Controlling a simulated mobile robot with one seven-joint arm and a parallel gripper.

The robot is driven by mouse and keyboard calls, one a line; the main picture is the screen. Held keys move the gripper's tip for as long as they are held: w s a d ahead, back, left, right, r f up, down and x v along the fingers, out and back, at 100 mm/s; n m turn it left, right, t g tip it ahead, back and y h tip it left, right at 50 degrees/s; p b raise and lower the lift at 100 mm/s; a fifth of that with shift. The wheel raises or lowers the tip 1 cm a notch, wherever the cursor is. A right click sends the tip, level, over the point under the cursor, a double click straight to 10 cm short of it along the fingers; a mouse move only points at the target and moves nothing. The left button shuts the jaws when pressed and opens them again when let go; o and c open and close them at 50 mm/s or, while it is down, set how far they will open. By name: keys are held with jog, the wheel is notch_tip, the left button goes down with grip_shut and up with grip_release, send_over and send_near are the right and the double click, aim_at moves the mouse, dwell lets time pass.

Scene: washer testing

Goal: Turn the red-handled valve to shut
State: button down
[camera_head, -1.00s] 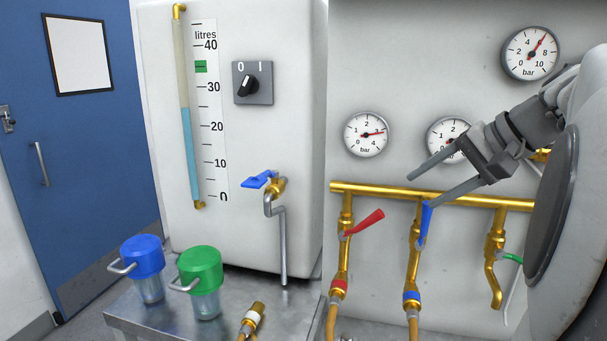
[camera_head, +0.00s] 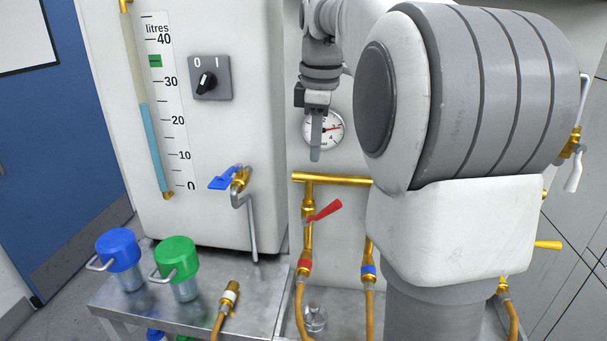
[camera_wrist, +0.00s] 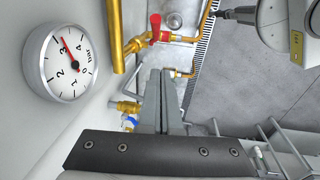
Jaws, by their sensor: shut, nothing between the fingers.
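The red-handled valve (camera_head: 323,212) is on a brass branch pipe below the horizontal manifold. Its red lever slants up to the right, at an angle to the near-vertical pipe. My gripper (camera_head: 316,152) points down in front of the wall, above the valve and apart from it, with its fingers together and empty. In the wrist view the fingers (camera_wrist: 161,78) are closed side by side, and the red lever (camera_wrist: 154,30) shows beyond their tips near the top.
The brass manifold (camera_head: 333,180) runs just below my fingers. A pressure gauge (camera_head: 334,130) is behind them. The tank (camera_head: 225,140) with its blue-handled valve (camera_head: 224,183) stands left. My arm hides the manifold's right part. Blue (camera_head: 118,248) and green (camera_head: 176,258) lidded jars stand on the bench.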

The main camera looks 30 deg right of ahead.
jog(key=n, duration=0.2)
send_near(325, 208)
notch_tip(325, 208, down, 2)
jog(key=w+a, duration=0.2)
jog(key=a, duration=0.1)
jog(key=d+f, duration=0.1)
jog(key=d+f+b, duration=0.1)
jog(key=f, duration=0.1)
jog(key=shift+s+f, duration=0.1)
jog(key=shift+s, duration=0.3)
jog(key=shift+s+d+f, duration=0.1)
jog(key=shift+d+f, duration=0.3)
jog(key=shift+d, duration=0.1)
